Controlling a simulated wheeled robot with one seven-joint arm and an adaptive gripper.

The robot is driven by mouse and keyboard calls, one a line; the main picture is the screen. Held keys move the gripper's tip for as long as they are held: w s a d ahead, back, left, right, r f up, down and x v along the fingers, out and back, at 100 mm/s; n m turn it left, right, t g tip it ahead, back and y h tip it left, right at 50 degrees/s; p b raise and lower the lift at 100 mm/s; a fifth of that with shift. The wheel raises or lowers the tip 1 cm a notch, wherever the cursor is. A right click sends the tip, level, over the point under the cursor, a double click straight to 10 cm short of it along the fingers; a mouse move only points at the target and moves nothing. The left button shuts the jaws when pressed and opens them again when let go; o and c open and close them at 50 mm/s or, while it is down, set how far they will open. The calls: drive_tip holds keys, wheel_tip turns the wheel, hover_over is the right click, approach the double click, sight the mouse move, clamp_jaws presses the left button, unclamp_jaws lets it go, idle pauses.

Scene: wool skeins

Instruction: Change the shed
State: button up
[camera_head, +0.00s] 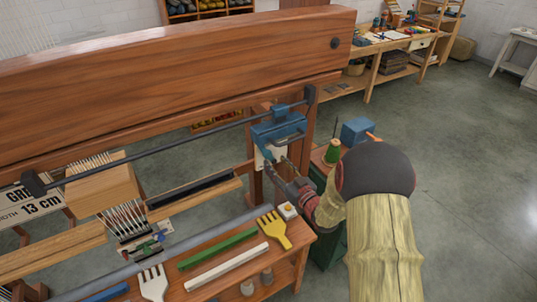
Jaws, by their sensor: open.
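A wooden loom with a thick top beam (170,75) fills the left and middle. A dark rod (170,141) runs along its front. A blue block-like part (278,128) sits at the rod's right end, by the right post; I cannot tell whether it is the shed control. White threads (97,165) pass by a wooden block (104,188) at the left. My gripper (275,166) is open, with its fingertips just below the blue part. I cannot tell whether they touch it. Nothing shows between the fingers.
A wooden bench (212,243) in front holds a yellow comb (273,229), a white comb (153,283), a green bar (217,248) and a white bar (227,266). A green spool (332,151) and blue box (356,131) stand right of the post. Floor at right is clear.

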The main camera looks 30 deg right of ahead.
sight(269, 156)
drive_tip(key=w, duration=0.6)
drive_tip(key=shift+w+a+b, duration=0.2)
drive_tip(key=shift+w+b, duration=0.2)
drive_tip(key=shift+c, duration=0.8)
clamp_jaws()
